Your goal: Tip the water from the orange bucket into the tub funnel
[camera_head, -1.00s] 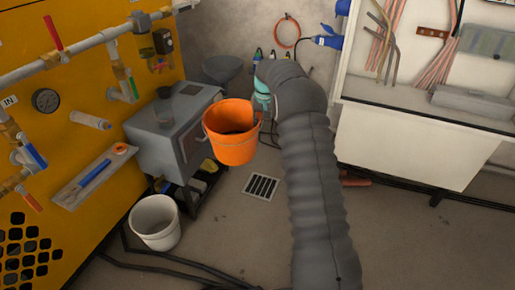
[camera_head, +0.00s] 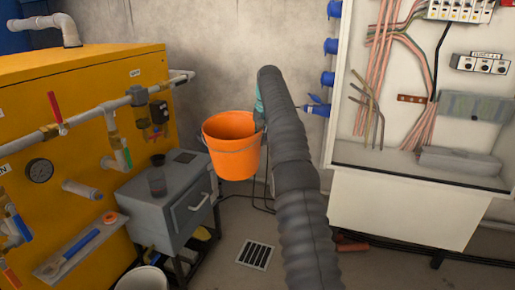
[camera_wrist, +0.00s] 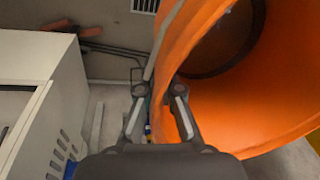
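The orange bucket (camera_head: 233,152) hangs upright in the air against the grey wall, to the right of the grey cabinet, in the head view. In the wrist view the bucket (camera_wrist: 275,95) fills the right side, and I look into its dark inside; I cannot make out the water. My gripper (camera_wrist: 158,92) has one finger on each side of the bucket's wall near the rim. In the head view my arm hides most of the gripper.
The grey cabinet (camera_head: 170,205) stands beside the yellow panel (camera_head: 85,85) with pipes and valves. A white bucket (camera_head: 143,280) is at the bottom. A white electrical cabinet (camera_head: 400,205) is to the right. A drain grate (camera_head: 255,254) lies in open floor.

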